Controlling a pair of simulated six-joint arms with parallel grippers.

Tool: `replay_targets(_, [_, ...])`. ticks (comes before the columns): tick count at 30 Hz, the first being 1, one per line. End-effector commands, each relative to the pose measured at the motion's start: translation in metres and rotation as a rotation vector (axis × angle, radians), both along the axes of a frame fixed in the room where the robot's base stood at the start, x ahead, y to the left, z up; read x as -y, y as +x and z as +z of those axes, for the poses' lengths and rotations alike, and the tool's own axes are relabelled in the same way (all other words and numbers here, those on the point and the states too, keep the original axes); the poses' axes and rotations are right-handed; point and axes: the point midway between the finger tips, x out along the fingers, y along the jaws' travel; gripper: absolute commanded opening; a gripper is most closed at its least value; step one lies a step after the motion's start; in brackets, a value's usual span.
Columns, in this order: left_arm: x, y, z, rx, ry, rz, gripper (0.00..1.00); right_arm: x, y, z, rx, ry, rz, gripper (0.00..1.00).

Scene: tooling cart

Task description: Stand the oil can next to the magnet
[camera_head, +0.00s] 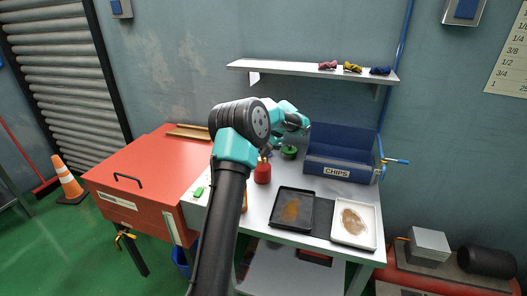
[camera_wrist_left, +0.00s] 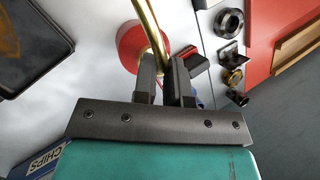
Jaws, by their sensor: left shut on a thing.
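The red oil can (camera_head: 262,173) with a brass spout is upright at the worktop, just right of my left arm in the head view. In the left wrist view its red body (camera_wrist_left: 128,44) shows past the fingers. My left gripper (camera_wrist_left: 165,82) is shut on the brass spout (camera_wrist_left: 153,28). I cannot tell whether the can's base touches the worktop. In the head view my arm hides the fingertips. A small red and dark block (camera_wrist_left: 194,58) lies beside the fingers in the wrist view; it may be the magnet, but I cannot be sure. My right gripper is not in view.
A black tray (camera_head: 312,199) and a white tray (camera_head: 370,234) with brown stains lie at the front right. A blue CHIPS bin (camera_head: 340,170) and a green round item (camera_head: 289,152) stand behind. Several small metal parts (camera_wrist_left: 230,22) lie near the red cabinet (camera_head: 140,185).

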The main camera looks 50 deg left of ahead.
Motion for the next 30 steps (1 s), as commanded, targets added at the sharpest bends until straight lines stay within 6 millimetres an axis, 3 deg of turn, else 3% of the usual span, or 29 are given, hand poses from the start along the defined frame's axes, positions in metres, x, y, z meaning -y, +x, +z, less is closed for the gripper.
replay_targets(1, [0.000, 0.000, -0.001, 0.000, 0.000, 0.000, 0.00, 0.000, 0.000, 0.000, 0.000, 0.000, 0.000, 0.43])
replay_targets(2, [0.000, 0.000, -0.002, 0.000, 0.000, 0.000, 0.14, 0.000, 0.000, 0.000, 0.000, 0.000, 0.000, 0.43])
replay_targets(9, [0.000, 0.000, -0.001, 0.000, 0.000, 0.000, 0.37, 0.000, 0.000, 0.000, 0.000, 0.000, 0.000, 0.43])
replay_targets(21, [0.001, 0.001, 0.005, 0.000, 0.000, 0.000, 0.38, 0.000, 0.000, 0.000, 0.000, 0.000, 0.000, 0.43])
replay_targets(30, [0.014, 0.018, 0.043, 0.004, 0.001, -0.001, 0.38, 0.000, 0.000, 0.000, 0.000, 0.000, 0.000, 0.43])
